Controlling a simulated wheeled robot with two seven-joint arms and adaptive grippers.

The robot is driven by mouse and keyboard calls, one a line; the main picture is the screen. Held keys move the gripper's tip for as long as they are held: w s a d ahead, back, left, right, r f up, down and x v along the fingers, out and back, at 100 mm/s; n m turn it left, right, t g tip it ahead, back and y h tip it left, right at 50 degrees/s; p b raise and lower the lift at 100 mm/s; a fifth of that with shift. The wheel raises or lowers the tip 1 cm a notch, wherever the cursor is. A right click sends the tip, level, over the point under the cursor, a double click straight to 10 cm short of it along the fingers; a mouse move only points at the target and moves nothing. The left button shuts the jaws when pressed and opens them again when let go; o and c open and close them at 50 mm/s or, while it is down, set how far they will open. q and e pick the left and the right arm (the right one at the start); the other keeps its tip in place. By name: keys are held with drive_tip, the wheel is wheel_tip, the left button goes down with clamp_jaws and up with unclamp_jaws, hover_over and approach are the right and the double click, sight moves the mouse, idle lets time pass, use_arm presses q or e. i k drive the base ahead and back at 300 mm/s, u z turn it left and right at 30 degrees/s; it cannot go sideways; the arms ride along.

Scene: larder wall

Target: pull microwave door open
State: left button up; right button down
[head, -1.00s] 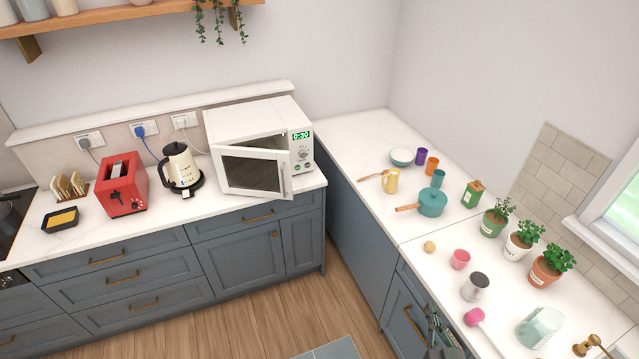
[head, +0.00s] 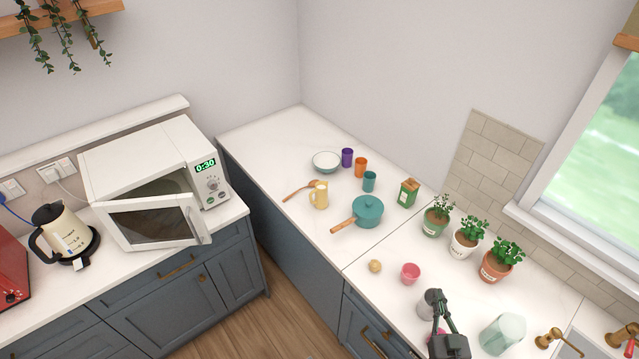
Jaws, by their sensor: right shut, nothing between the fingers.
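The white microwave (head: 165,165) stands on the left counter, with a green 0:30 on its display. Its door (head: 152,219) is partly open, swung out from the left side, with a dark gap into the cavity above it. The door handle (head: 197,226) is at the door's free right edge. My right gripper (head: 437,297) is at the bottom of the view, shut and empty, in front of the right counter and far from the microwave. It partly covers a grey cup and a pink thing. My left gripper is not in view.
A cream kettle (head: 62,232) stands left of the microwave, with a red toaster (head: 12,270) at the left edge. The right counter holds a teal saucepan (head: 367,212), a yellow mug (head: 319,195), cups and potted plants (head: 466,237). Floor (head: 290,318) shows between the counters.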

sight(153, 222)
drive_tip(key=u, duration=0.15)
drive_tip(key=i, duration=0.75)
drive_tip(key=u, duration=1.15)
drive_tip(key=i, duration=0.65)
drive_tip(key=u, duration=0.7)
